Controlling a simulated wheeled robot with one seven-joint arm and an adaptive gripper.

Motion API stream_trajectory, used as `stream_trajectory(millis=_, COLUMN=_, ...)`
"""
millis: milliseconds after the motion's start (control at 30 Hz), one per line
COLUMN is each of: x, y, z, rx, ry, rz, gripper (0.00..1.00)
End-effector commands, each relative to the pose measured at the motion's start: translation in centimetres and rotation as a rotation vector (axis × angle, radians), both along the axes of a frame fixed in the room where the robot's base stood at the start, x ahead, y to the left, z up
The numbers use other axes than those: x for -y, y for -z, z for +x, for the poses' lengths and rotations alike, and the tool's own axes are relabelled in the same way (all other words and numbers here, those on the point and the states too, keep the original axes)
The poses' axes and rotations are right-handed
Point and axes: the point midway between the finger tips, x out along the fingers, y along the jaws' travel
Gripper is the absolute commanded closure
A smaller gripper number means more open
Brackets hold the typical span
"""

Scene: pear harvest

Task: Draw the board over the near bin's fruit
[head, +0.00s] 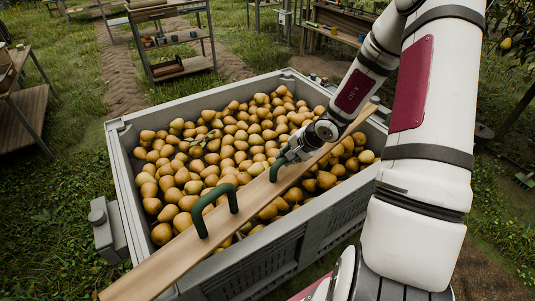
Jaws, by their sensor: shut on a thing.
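The near bin (119,155) is a large grey crate heaped with yellow-brown pears (230,140). A long wooden board (170,263) lies slantwise over the bin, from beyond its near left corner up toward the right side. It crosses the near wall and the pears at the front right. The board has two green arched handles; the nearer handle (212,205) is free. My gripper (285,163) is at the farther handle (274,172), shut on it. The fingertips are small and partly hidden by the wrist.
Wooden tables and shelves stand behind the bin, including a shelf rack (185,66) at the back. A bench (22,110) stands at the left. Grass surrounds the bin, with a dirt path behind. A tree with fruit is at the upper right.

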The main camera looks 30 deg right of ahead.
Motion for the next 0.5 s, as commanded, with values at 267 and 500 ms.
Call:
stream_trajectory(millis=267, x=4.5, y=1.8, z=-2.5, rx=0.006, ry=0.184, rz=-0.002, gripper=1.00)
stream_trajectory(millis=500, x=5.4, y=5.0, z=-3.2, rx=0.007, ry=0.230, rz=0.002, gripper=1.00)
